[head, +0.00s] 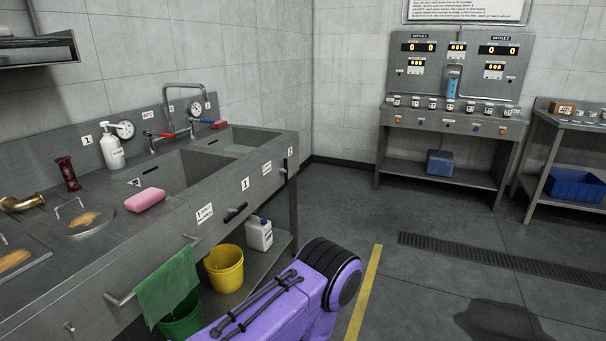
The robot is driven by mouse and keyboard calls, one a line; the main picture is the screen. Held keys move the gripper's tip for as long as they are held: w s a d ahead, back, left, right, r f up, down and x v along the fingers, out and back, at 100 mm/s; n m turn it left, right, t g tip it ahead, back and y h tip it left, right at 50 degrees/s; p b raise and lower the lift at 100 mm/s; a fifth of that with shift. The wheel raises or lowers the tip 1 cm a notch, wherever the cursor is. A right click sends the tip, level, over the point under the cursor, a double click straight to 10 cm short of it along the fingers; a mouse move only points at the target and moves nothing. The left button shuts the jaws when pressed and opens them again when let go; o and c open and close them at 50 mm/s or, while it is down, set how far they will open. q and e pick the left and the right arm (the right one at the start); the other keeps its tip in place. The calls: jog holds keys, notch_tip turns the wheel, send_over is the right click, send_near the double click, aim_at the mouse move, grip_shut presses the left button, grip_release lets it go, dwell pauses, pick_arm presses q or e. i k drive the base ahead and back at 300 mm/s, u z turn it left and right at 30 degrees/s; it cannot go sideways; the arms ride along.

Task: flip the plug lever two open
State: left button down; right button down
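A steel double-basin sink unit (219,188) runs along the left wall. A small black lever (235,213) sticks out of its front panel below a label reading 1. Further right, near the panel's far end, a small dark lever-like part (286,163) sits just under a label that looks like 2 (290,152); it is too small to tell its setting clearly. The near basin (178,178) and far basin (237,146) are partly visible; their drains are hidden. A purple arm link of mine crosses the bottom centre, but neither gripper is in view.
A green towel (168,287) hangs in front. A yellow bucket (224,268) and white jug (259,234) stand below.

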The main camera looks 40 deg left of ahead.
aim_at(284, 169)
jog(key=u, duration=0.35)
jog(key=i, duration=1.2)
jog(key=u, duration=1.75)
jog(key=i, duration=0.95)
jog(key=u, duration=0.85)
